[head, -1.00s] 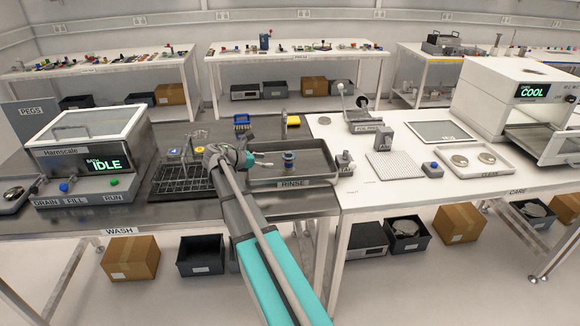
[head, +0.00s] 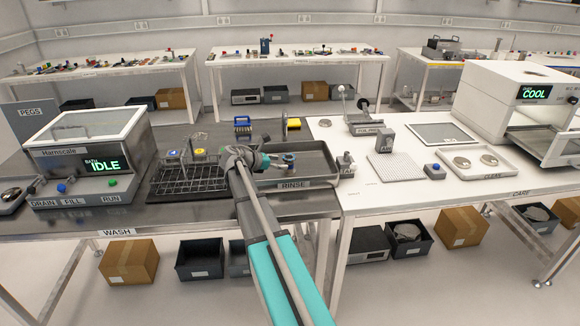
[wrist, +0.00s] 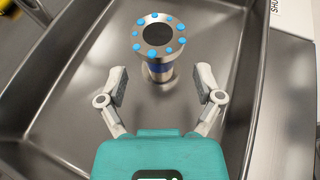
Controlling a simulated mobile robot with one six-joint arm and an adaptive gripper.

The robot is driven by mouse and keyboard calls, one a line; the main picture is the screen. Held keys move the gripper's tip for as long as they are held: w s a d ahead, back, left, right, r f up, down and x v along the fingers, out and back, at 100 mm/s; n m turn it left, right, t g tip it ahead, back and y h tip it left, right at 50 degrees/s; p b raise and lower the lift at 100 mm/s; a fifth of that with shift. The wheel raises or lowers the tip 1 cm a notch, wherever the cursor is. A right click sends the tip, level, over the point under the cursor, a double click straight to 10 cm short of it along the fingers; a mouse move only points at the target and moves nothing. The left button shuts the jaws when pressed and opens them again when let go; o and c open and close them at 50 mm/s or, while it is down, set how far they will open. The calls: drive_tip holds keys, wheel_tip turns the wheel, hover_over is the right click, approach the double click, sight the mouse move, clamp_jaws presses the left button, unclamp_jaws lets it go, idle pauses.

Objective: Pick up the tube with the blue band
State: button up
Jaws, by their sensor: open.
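The tube with the blue band (wrist: 158,47) stands upright in the rinse tray (wrist: 75,110). In the wrist view it has a metal flange with blue dots around a dark opening, and the blue band shows just below the flange. My gripper (wrist: 165,90) is open, with its fingers spread, and the tube lies just beyond the fingertips, roughly centred between them. In the head view my gripper (head: 280,160) is over the rinse tray (head: 325,165), and the tube (head: 289,157) shows small beside the fingers, partly hidden by them.
A wire rack (head: 185,180) stands left of the tray. A blue brush-like item (head: 242,125) and a yellow-ended item (head: 292,124) are behind it. A small grey device (head: 345,165) stands at the tray's right side. The tray's right part is clear.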

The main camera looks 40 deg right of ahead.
sight(289, 163)
drive_tip(key=shift+b+x, duration=0.65)
drive_tip(key=shift+x, duration=1.55)
drive_tip(key=shift+r, duration=0.15)
clamp_jaws()
